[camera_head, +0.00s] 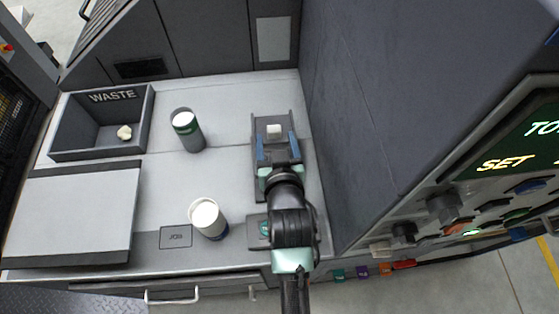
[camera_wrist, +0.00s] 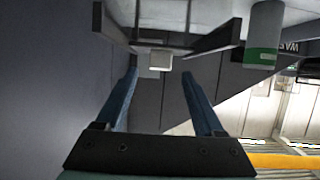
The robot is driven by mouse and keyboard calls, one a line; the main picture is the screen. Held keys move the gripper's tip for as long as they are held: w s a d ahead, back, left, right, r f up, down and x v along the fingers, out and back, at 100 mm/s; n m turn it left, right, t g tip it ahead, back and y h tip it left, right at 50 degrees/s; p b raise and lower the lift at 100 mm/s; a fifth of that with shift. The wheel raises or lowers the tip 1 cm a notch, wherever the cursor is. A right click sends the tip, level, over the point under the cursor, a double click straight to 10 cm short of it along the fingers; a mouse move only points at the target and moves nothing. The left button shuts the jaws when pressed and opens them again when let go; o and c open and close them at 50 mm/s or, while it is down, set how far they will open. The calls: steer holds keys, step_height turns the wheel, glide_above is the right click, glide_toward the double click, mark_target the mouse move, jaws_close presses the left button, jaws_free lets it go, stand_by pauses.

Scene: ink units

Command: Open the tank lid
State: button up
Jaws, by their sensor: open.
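A dark grey unit, which looks like the tank (camera_head: 260,125), stands at the back right of the light worktop. A small pale square knob (camera_head: 274,130) shows at its top; I take it for the lid's handle. It also shows in the wrist view (camera_wrist: 161,60), in line with the space between my fingers. My gripper (camera_head: 277,141) is open, its two blue fingers apart, just short of the knob. Nothing is between the fingertips in the wrist view (camera_wrist: 160,75). The lid looks shut, but my gripper and arm hide much of the unit.
A green-banded canister (camera_head: 187,130) stands left of the unit, and a white-topped cup (camera_head: 208,218) nearer the front. A WASTE bin (camera_head: 99,153) holding a crumpled pale thing (camera_head: 124,132) is at the left. A tall grey wall (camera_head: 375,90) rises close on the right.

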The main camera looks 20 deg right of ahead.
steer(key=b+v, duration=0.1)
steer(key=v, duration=0.7)
stand_by(0.4)
steer(key=w+a+r+n+t, duration=0.1)
steer(key=w+r+t, duration=0.15)
steer(key=r, duration=0.75)
steer(key=w+a+r+t, duration=0.2)
steer(key=r+t, duration=0.1)
steer(key=r, duration=0.7)
steer(key=w+a+r+n+t, duration=0.1)
steer(key=w+r+t, duration=0.15)
steer(key=r, duration=0.85)
steer(key=s+a+r+t+y, duration=0.1)
steer(key=s+r+t, duration=0.1)
steer(key=r, duration=0.5)
steer(key=s+a+r+t, duration=0.2)
steer(key=s+r, duration=0.2)
steer(key=r, duration=0.4)
steer(key=s+a+r+t+y, duration=0.1)
steer(key=s+a+r+t, duration=0.1)
steer(key=r, duration=0.5)
steer(key=shift+s+a+r+y, duration=0.2)
steer(key=shift+s+y, duration=0.1)
steer(key=shift+s, duration=0.2)
